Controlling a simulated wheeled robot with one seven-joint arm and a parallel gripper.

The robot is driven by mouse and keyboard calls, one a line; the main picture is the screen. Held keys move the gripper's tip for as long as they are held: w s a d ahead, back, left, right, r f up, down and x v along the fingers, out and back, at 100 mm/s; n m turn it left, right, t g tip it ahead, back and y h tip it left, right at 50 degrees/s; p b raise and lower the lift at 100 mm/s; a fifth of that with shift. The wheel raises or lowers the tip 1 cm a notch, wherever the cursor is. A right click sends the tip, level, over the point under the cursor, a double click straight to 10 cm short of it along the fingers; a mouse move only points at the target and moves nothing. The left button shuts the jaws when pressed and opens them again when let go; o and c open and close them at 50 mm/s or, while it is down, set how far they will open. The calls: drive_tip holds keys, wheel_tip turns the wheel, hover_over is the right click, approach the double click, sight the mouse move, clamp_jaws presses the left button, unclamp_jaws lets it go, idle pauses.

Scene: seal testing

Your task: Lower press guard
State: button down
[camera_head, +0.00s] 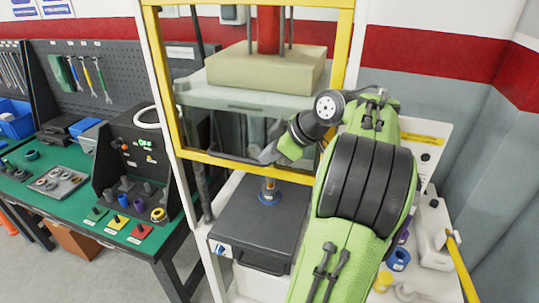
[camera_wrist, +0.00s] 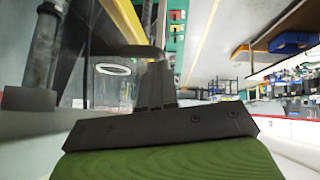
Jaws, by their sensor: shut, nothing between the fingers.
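The press guard is a yellow frame (camera_head: 235,168) with a clear pane, upright across the front of the press. Its lower bar is above the dark press base (camera_head: 255,218). The pale upper press block (camera_head: 265,72) shows behind the frame. My gripper (camera_head: 268,154) is at the guard's lower part, overlapping the pane just above the lower bar. It is shut with nothing held. My arm hides the guard's lower right corner.
A green workbench (camera_head: 60,200) stands at the left with a control box (camera_head: 130,148) and coloured buttons. At the right are a white container (camera_head: 432,225) and a blue ring (camera_head: 398,259).

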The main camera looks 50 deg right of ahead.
wheel_tip(320, 180, down, 31)
drive_tip(key=b, duration=2.6)
drive_tip(key=shift+s+b, duration=0.2)
drive_tip(key=shift+b, duration=0.15)
